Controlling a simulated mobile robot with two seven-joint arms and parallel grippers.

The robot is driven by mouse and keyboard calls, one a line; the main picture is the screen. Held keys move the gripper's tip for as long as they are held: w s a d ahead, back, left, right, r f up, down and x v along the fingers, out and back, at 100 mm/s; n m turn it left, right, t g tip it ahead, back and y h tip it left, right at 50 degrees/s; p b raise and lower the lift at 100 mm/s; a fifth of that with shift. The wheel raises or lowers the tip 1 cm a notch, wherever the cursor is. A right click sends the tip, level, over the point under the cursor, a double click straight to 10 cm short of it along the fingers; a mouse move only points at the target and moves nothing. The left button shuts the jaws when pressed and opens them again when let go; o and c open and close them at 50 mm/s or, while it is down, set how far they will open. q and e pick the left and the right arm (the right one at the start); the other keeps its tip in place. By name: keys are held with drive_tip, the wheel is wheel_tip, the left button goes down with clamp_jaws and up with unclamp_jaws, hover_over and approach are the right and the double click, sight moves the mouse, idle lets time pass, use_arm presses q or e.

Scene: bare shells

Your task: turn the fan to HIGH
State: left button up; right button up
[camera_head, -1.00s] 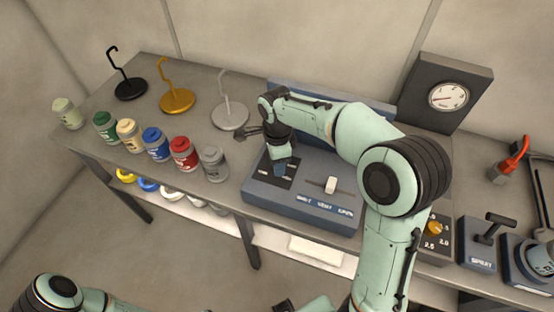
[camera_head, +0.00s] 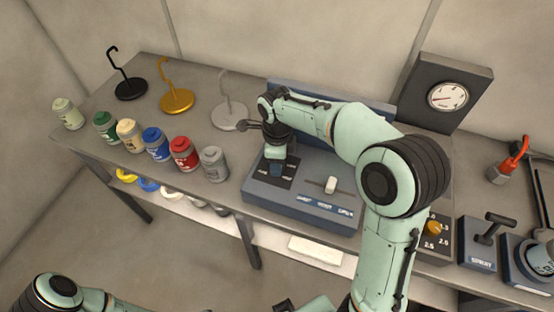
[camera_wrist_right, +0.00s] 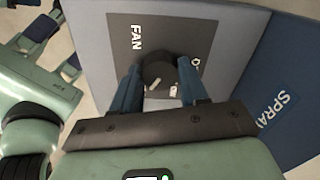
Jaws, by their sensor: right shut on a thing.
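The fan control is a round dark knob (camera_wrist_right: 158,69) with a pale mark, on a dark plate (camera_wrist_right: 190,32) lettered FAN. Another label at the plate's right is partly hidden by a finger, so I cannot read the setting. My right gripper (camera_wrist_right: 160,84) has its two blue fingers on either side of the knob, shut on it. In the head view the right gripper (camera_head: 277,168) points down at the left part of the blue-grey control box (camera_head: 256,195), hiding the knob there.
A pale slider (camera_head: 330,185) stands on the same box, right of the gripper. Several paint jars, including a grey one (camera_head: 214,163), and hooked stands, including a silver one (camera_head: 231,115), are to the left. A gauge (camera_head: 448,96) and a spray lever box (camera_head: 480,245) are to the right.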

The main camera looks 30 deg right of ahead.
drive_tip(key=o, duration=1.1)
drive_tip(key=shift+c, duration=0.2)
use_arm(q)
drive_tip(key=shift+w+r+p, duration=0.9)
drive_tip(key=shift+w+r, duration=0.1)
drive_tip(key=shift+r, duration=0.25)
use_arm(e)
wheel_tip(320, 180, up, 14)
drive_tip(key=shift+f, duration=0.25)
